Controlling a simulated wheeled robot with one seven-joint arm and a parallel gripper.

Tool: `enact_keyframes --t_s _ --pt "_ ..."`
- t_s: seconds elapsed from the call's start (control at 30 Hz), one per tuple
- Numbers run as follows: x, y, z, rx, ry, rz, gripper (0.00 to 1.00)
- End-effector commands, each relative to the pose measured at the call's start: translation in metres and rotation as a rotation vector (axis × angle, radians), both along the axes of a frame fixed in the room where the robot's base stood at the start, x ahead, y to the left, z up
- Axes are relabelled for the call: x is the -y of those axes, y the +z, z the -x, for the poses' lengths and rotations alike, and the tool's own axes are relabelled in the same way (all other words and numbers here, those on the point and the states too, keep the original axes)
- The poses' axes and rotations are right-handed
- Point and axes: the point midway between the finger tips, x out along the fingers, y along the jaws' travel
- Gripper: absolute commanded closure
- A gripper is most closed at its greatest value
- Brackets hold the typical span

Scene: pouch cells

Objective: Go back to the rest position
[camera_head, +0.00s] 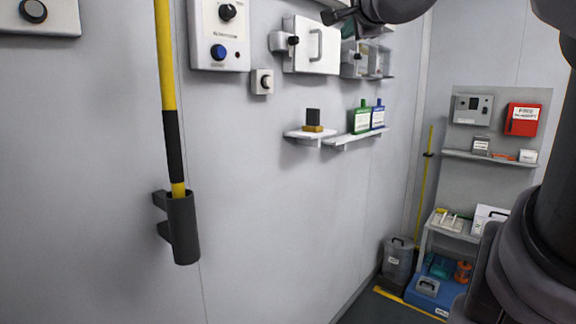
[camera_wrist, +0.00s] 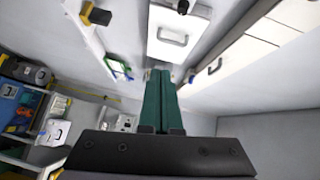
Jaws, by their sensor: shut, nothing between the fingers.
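My gripper (camera_wrist: 162,74) shows in the wrist view as two long dark green fingers lying side by side, shut with nothing between them. The fingers point away from the dark wrist body, toward the wall. A white panel with a handle (camera_wrist: 178,32) lies beyond the fingertips and appears apart from them. In the head view my dark arm crosses the top right in front of the wall boxes, and another dark link fills the right edge. The fingertips are hard to make out there.
A white handled panel (camera_head: 311,44) and a clear box (camera_head: 360,60) hang on the wall near my arm. Below, a shelf (camera_head: 352,139) holds green and blue bottles (camera_head: 361,118). A yellow-black pole (camera_head: 168,90) stands in a holder (camera_head: 184,228). The central lower wall is clear.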

Motion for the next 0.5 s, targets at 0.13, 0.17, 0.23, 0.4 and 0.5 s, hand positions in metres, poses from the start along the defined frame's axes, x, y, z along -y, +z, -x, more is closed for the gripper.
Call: enact_keyframes --t_s 0.13,0.17,0.23,0.4,0.5 --pt "0.002 -0.013 0.015 -0.05 0.06 0.083 1.0" --pt "0.003 -0.016 0.018 -0.062 0.073 0.101 1.0" --pt "0.006 -0.025 0.027 -0.096 0.11 0.152 1.0" --pt "0.022 -0.066 0.057 -0.226 0.233 0.326 1.0" --pt "0.038 -0.099 0.078 -0.326 0.317 0.448 1.0"
